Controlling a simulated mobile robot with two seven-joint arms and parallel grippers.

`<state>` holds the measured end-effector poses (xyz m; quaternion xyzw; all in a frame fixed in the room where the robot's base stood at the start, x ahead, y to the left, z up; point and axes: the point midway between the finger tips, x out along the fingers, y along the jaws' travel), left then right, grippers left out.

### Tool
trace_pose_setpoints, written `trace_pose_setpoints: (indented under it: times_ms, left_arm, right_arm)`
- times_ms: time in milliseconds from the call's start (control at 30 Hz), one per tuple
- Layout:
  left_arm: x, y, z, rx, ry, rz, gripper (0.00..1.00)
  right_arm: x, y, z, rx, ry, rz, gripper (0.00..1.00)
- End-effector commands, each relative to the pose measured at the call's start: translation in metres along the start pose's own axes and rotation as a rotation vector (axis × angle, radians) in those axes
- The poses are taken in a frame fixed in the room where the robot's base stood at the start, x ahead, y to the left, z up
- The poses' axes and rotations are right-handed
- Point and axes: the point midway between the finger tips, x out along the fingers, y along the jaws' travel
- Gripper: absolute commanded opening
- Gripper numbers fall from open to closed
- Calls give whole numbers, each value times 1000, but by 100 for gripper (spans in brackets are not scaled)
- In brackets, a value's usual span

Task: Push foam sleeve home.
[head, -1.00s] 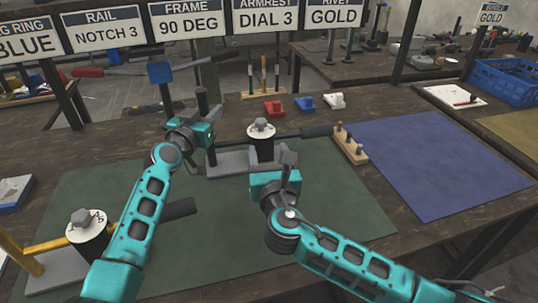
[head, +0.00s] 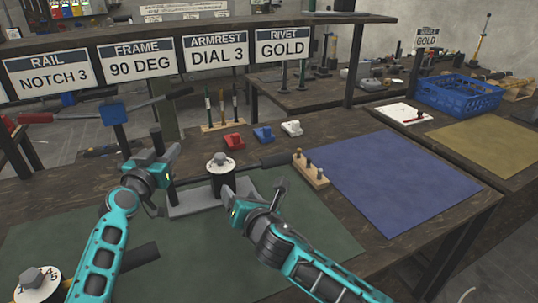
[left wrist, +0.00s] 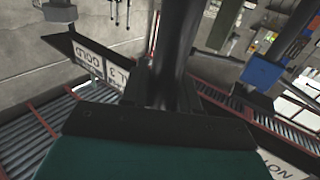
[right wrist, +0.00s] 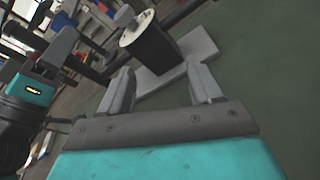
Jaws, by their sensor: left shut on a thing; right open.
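A grey base plate (head: 196,203) on the green mat carries a black drum with a white dial (head: 220,160) on top. A dark bar behind the drum ends at right in a thicker black sleeve-like piece (head: 285,159); I cannot tell whether this is the foam sleeve or how far on it sits. My left gripper (head: 168,168) is left of the drum, shut on a dark upright post (head: 156,139); the dark post also fills the middle of the left wrist view (left wrist: 178,50). My right gripper (head: 258,190) is open and empty, right of the drum; its fingers frame the plate's near side in the right wrist view (right wrist: 160,75).
A second dial unit (head: 38,283) with a dark sleeve-like bar (head: 140,257) stands at lower left. Red, blue and white blocks (head: 263,134) sit behind. A wooden peg block (head: 311,170) stands right, beside the clear blue mat (head: 385,180). Signs (head: 216,57) hang above.

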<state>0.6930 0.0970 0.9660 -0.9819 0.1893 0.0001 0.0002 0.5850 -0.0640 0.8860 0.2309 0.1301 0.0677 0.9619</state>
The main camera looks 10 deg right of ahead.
Motion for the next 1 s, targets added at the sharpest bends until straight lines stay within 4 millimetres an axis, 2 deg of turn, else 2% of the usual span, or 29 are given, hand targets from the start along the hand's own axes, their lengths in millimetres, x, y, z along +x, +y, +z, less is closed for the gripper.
trace_pose_setpoints:
  times_ms: [167, 300, 500, 600, 733, 1000]
  left_arm:
    - [0, -1, 0, 0, 1, -2, 0]
    - [0, -1, 0, 0, 1, -2, 0]
    - [0, -1, -1, 0, 1, -2, 0]
    - [0, -1, -1, 0, 1, -2, 0]
    - [0, -1, -1, 0, 1, -2, 0]
    - [0, -1, -1, 0, 1, -1, 0]
  right_arm:
    - [6, -35, 4, 402, 46, 61, 64]
    - [4, -67, 22, 698, 1, 111, 64]
    - [-4, -109, 47, 982, -105, 159, 64]
    - [-8, -122, 53, 1050, -141, 169, 64]
    - [-6, -127, 58, 1081, -160, 177, 64]
    - [28, -124, 66, 1080, -159, 178, 64]
